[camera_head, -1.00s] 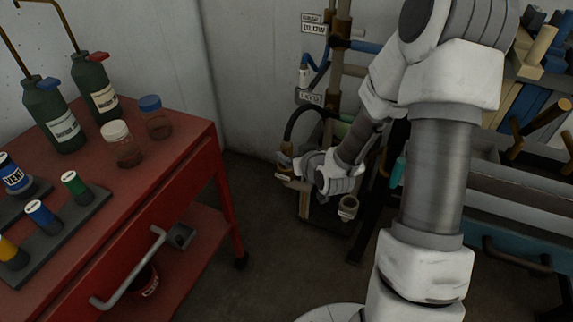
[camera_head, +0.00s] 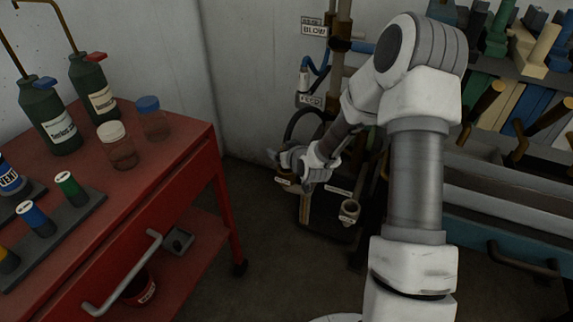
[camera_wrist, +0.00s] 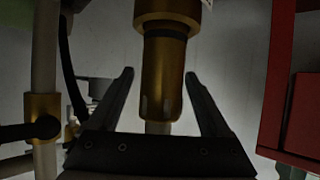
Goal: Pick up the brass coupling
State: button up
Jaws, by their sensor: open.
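A brass cylinder with a dark band, which looks like the brass coupling (camera_wrist: 162,85), stands in the middle of the wrist view, on a pale rod or pipe. My gripper (camera_wrist: 158,85) is open, with one dark finger on either side of the brass cylinder in that picture. Gaps show on both sides, and I see no contact; I cannot tell how deep it lies between the fingers. In the head view my gripper (camera_head: 280,158) is small and dark beside the pipework near the wall. I cannot make out the coupling clearly there.
A red cart (camera_head: 165,185) with bottles and jars stands left; its red side (camera_wrist: 283,90) is at the right of the wrist view. A pipe with a brass clamp (camera_wrist: 42,115) is close on the left there. A rack of tools (camera_head: 520,75) stands right. Floor shows between.

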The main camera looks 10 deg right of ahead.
jog(key=shift+c, duration=0.4)
grip_shut()
jog(key=shift+r, duration=0.2)
